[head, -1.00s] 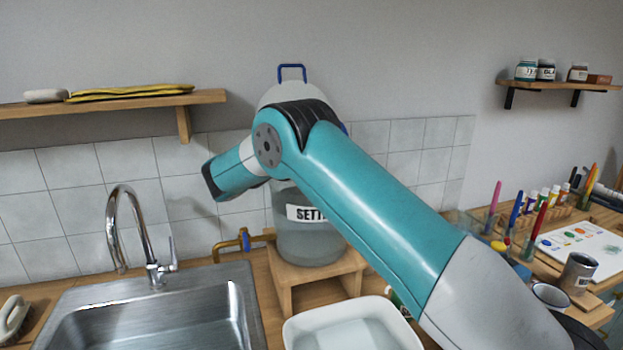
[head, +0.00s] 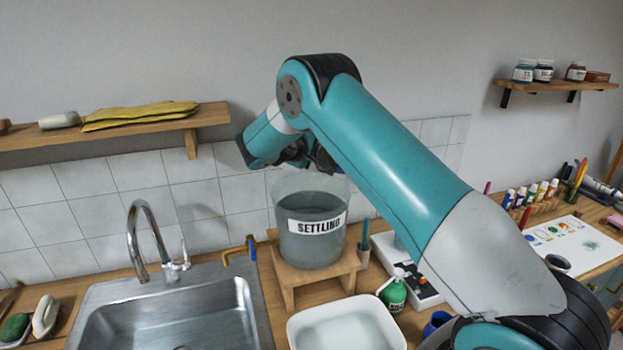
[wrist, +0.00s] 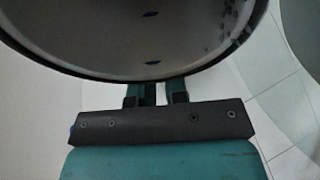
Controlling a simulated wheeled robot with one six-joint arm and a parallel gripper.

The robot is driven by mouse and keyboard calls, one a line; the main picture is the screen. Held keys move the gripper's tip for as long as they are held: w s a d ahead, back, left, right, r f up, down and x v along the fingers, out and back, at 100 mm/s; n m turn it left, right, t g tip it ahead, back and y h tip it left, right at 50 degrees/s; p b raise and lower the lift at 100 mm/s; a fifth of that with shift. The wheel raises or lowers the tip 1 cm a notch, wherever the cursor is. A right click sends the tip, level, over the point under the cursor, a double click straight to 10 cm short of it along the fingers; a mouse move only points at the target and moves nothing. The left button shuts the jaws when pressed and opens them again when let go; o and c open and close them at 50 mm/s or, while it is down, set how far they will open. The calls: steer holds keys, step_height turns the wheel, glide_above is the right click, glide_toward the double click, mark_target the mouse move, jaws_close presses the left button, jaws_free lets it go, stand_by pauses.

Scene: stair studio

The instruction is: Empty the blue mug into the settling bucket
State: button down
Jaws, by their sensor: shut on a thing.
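The settling bucket (head: 312,248) is see-through, labelled SETTLING, with grey liquid inside. It stands upright on a small wooden stand (head: 343,268). No lid shows on it. In the head view my arm hides most of the gripper, which is above and behind the bucket.
A steel sink with a tap (head: 140,235) is at left. A white basin (head: 346,325) stands in front of the stand, with a green pump bottle (head: 393,292) to its right. A wooden shelf (head: 205,117) is at upper left. Paints and pens crowd the right bench.

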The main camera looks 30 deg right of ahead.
steer(key=shift+d+r+m+g+y+p, duration=0.15)
steer(key=shift+d+r+m+y+p, duration=0.05)
steer(key=shift+r+y+p, duration=0.35)
steer(key=shift+d+r+m+g+y+p, duration=0.2)
steer(key=shift+r+y+p, duration=0.1)
steer(key=shift+r+y, duration=0.25)
steer(key=d+r+m+g+y, duration=0.1)
steer(key=d+r+m+y, duration=0.1)
steer(key=d+r+y, duration=0.5)
steer(key=shift+w+d+r+y, duration=0.15)
steer(key=shift+w+d+y, duration=0.2)
steer(key=shift+y, duration=1.15)
steer(key=shift+s, duration=0.1)
